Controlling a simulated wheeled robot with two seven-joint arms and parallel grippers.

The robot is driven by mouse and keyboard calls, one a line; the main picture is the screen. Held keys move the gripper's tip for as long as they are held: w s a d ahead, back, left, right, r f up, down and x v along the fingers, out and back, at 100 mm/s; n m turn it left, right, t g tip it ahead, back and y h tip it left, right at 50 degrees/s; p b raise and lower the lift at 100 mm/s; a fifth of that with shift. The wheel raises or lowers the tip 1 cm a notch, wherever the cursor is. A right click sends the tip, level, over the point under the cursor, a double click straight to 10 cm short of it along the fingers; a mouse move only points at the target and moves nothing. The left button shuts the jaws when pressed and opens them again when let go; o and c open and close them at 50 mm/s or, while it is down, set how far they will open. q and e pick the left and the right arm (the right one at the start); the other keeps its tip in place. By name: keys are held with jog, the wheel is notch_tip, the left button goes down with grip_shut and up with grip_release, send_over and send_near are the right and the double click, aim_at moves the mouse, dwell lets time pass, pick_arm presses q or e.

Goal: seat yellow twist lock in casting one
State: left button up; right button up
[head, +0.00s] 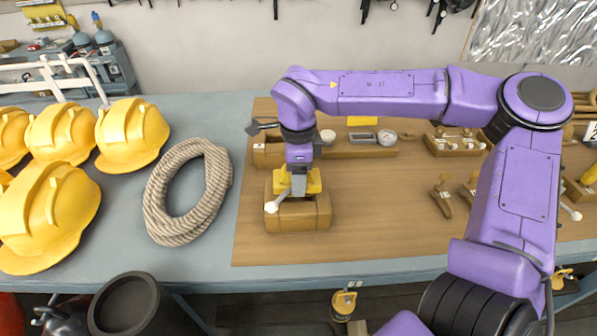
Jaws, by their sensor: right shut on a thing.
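A yellow twist lock (312,181) with a pale lever knob sits at the top of a tan-brown block-like casting (298,215) on the wooden board. My right gripper (299,182) points down from above and is shut on the twist lock. The gripper hides part of the lock's middle. The lock's lower part is not visible, so I cannot tell how deep it sits in the casting. My left gripper is not in the view.
A brown tray with a gauge (387,138) lies behind the casting. A coiled rope (189,192) and yellow helmets (52,215) lie on the left. The board between casting and fittings is clear.

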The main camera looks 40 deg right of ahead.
jog(key=shift+f+b, duration=0.7)
jog(key=shift+f, duration=0.85)
jog(key=o, duration=1.6)
notch_tip(320, 180, up, 11)
jog(key=shift+s+f+b, duration=0.1)
jog(key=shift+f+b, duration=0.1)
jog(key=shift+b, duration=0.45)
